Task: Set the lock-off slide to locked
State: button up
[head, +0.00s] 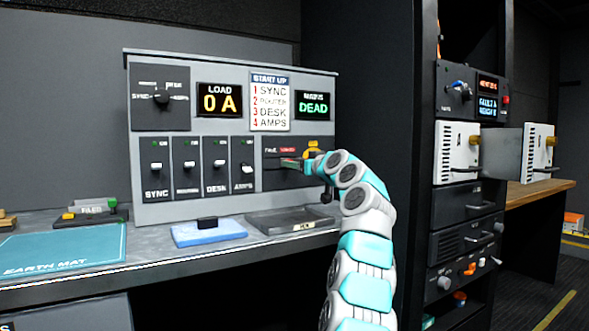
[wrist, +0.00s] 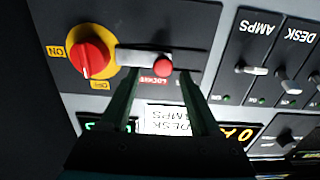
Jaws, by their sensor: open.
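The lock-off slide is a pale bar (wrist: 135,57) with a round red knob (wrist: 163,65), seen upside down in the wrist view. The knob is above the red LOCKED label (wrist: 153,81), near its right end in that view. The other label is mostly hidden behind a finger. The bar's left end reaches the yellow plate of a red rotary switch (wrist: 91,55). My gripper (wrist: 160,78) is open, with one finger on each side of the knob; contact cannot be told. In the head view my gripper (head: 295,164) is at the slide panel and hides the knob.
Breaker switches (head: 200,167) line the panel left of my gripper. The rotary switch (head: 312,148) is close beside my gripper. A rack (head: 465,210) stands to the right.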

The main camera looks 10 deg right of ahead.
jog(key=shift+b+v, duration=0.95)
jog(key=shift+v, duration=1.9)
